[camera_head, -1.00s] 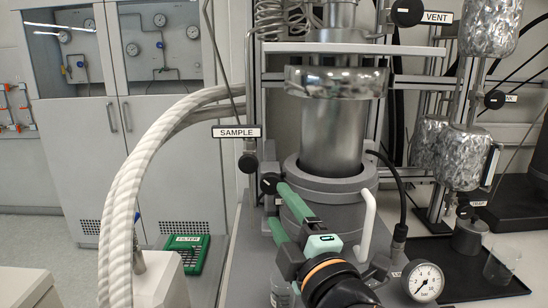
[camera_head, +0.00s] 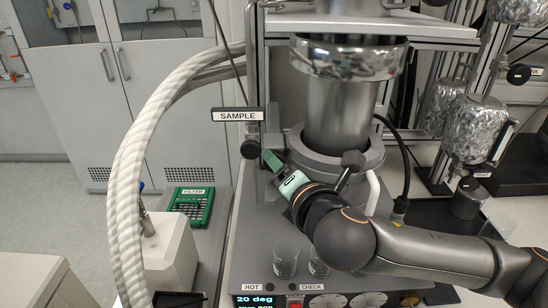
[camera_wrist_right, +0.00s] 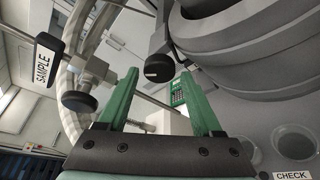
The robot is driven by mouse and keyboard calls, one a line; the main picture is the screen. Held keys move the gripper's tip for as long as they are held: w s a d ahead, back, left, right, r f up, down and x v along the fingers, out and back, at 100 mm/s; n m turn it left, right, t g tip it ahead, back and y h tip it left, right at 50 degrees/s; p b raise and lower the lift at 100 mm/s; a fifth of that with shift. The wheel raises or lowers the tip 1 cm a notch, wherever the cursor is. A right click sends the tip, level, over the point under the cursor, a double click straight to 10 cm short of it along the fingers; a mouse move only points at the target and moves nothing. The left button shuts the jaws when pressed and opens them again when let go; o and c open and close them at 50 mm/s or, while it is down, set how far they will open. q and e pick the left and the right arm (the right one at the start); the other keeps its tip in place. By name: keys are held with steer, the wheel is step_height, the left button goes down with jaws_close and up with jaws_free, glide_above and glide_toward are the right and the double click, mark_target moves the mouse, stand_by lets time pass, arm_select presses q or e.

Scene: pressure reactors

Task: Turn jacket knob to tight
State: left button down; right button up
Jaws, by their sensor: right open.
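A round black knob (camera_wrist_right: 159,68) shows in the wrist view between the tips of my right gripper's green fingers, with a gap on each side. It sits left of the grey heating jacket (camera_wrist_right: 245,55); I take it as the jacket knob. In the head view the jacket (camera_head: 312,150) surrounds the lower steel vessel, and the gripper hides the knob. My right gripper (camera_head: 268,160) is open at the jacket's left side, its fingers pointing up and left. Whether a finger touches the knob cannot be told. My left gripper is not in view.
The black sample valve knob (camera_head: 249,149) and SAMPLE sign (camera_head: 238,114) are close left of my right gripper. A thick white hose (camera_head: 130,170) curves farther left. Glass beakers (camera_head: 286,262) stand below my arm. A green FILTER rack (camera_head: 192,205) lies at left.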

steer(key=shift+x, duration=2.1)
jaws_close()
